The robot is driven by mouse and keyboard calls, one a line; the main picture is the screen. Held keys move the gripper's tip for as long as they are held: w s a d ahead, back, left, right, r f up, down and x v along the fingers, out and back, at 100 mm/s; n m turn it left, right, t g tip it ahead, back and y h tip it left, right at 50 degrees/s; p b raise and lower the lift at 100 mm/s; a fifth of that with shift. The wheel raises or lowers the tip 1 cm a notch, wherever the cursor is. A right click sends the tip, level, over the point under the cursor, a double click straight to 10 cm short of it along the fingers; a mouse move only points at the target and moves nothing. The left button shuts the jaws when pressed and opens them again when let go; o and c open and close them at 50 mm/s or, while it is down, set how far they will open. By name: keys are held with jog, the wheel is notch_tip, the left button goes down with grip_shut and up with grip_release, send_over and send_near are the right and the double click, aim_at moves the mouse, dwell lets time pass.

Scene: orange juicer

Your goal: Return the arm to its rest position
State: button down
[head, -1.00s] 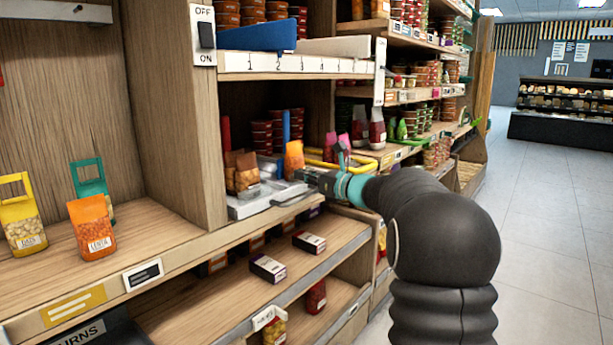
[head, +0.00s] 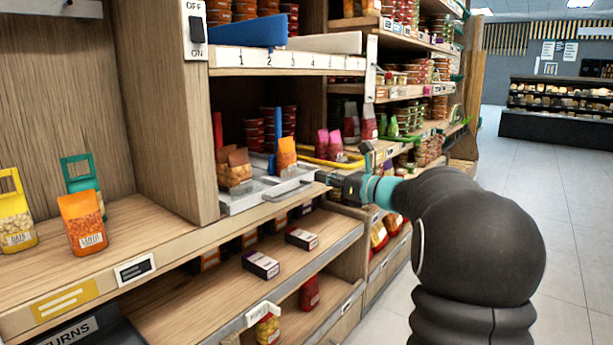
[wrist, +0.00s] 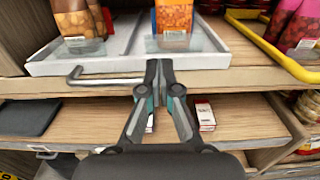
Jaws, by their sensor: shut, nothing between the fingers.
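My gripper (head: 325,178) is shut and empty, at the end of my outstretched arm. It is in front of the shelf bay on the right side of the wooden unit. In the wrist view my gripper (wrist: 158,68) has its fingertips together, over the front edge of a pale tray (wrist: 115,66). The tray (head: 240,203) has a metal handle (wrist: 100,79) on its front, to the left of the fingers. A brown packet (head: 237,174) and an orange packet (head: 286,156) stand on the tray. I cannot tell whether the fingertips touch the tray edge.
A lower shelf (head: 215,290) with small boxes lies below the tray. A yellow frame (head: 335,162) is just right of it. Yellow (head: 16,222), teal (head: 93,185) and orange (head: 83,224) bags stand at left. An ON/OFF switch (head: 196,30) is above. The aisle floor (head: 560,230) is clear.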

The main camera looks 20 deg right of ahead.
jog(key=shift+v, duration=2.4)
jog(key=s+a+f+n+g+h, duration=0.15)
jog(key=s+f+n+g, duration=0.25)
jog(key=f+n, duration=0.5)
jog(key=s+a+f+n+g+h, duration=0.3)
jog(key=s+a+f+n+g, duration=0.2)
jog(key=s+f, duration=0.4)
jog(key=s+a+n+h, duration=0.2)
jog(key=s+a+n, duration=0.2)
jog(key=s+n, duration=0.3)
jog(key=s+a+n+h, duration=0.3)
jog(key=s+a+n, duration=0.2)
jog(key=s, duration=1.1)
jog(key=n, duration=0.3)
jog(key=shift+a, duration=0.2)
jog(key=shift+f+h, duration=0.1)
jog(key=shift+h, duration=0.15)
